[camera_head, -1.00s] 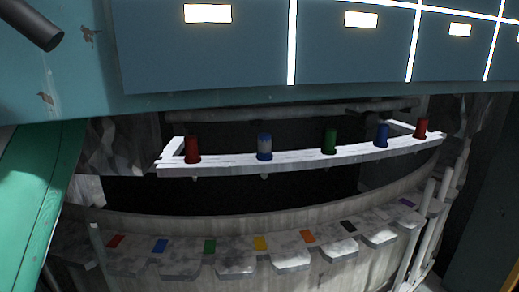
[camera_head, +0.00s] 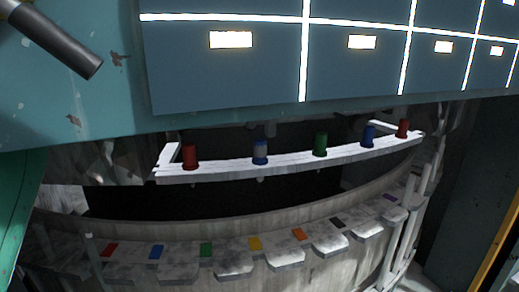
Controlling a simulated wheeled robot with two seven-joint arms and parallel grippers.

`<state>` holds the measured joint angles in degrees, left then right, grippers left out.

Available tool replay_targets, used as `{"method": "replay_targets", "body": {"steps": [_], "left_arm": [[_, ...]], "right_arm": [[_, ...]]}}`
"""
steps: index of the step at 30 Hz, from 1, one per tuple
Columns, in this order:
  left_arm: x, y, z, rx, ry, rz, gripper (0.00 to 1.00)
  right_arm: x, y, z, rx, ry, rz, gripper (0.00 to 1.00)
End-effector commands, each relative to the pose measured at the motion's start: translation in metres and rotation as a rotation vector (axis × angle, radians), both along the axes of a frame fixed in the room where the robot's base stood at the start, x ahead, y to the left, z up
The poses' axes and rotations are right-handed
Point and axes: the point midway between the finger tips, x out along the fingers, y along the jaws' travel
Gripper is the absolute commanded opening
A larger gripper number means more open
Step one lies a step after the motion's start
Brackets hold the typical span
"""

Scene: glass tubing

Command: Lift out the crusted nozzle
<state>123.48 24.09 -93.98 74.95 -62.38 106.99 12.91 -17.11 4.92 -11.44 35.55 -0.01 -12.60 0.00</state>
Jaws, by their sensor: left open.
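A curved white rack (camera_head: 290,164) runs across the middle of the head view and holds several upright nozzles. The second from the left is a blue nozzle with a pale, whitish crust (camera_head: 260,152). Its small tip shows below the rack. The others look clean: a red nozzle (camera_head: 190,157) at the left end, a green one (camera_head: 320,145), a blue one (camera_head: 367,137) and another red one (camera_head: 403,129) at the right. I cannot make out the fingers of either gripper in the head view.
A blue-grey panel (camera_head: 225,80) with white lines overhangs the rack. A dark cylinder (camera_head: 50,38) juts in at upper left. Below, a curved grey ledge (camera_head: 230,262) carries colour-marked slots. A green surface (camera_head: 15,200) stands at the left edge.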

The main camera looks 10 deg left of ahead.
Motion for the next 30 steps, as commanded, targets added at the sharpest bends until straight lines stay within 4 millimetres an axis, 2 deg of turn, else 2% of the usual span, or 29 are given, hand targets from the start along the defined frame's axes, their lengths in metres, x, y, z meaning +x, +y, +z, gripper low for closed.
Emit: {"method": "replay_targets", "body": {"steps": [5, 13, 18, 25, 26, 30], "left_arm": [[0.001, 0.001, -0.007, 0.002, 0.001, 0.000, 0.47], [0.004, 0.003, -0.037, 0.001, 0.002, -0.001, 0.47], [0.004, 0.003, -0.052, 0.000, 0.000, 0.001, 0.47], [0.005, 0.003, -0.054, -0.001, -0.001, 0.001, 0.47], [0.005, 0.003, -0.054, -0.001, -0.001, 0.001, 0.44], [0.005, 0.003, -0.054, -0.001, -0.001, 0.001, 0.16]], "right_arm": [[0.000, 0.000, 0.011, 0.000, 0.000, 0.000, 0.00], [0.000, 0.003, 0.037, 0.003, 0.001, -0.002, 0.00], [-0.001, 0.009, 0.041, 0.010, 0.001, -0.003, 0.00], [-0.002, 0.012, 0.040, 0.012, 0.002, -0.004, 0.00], [-0.002, 0.011, 0.040, 0.012, 0.003, -0.004, 0.00], [-0.002, 0.008, 0.040, 0.009, 0.002, -0.002, 0.00]]}}
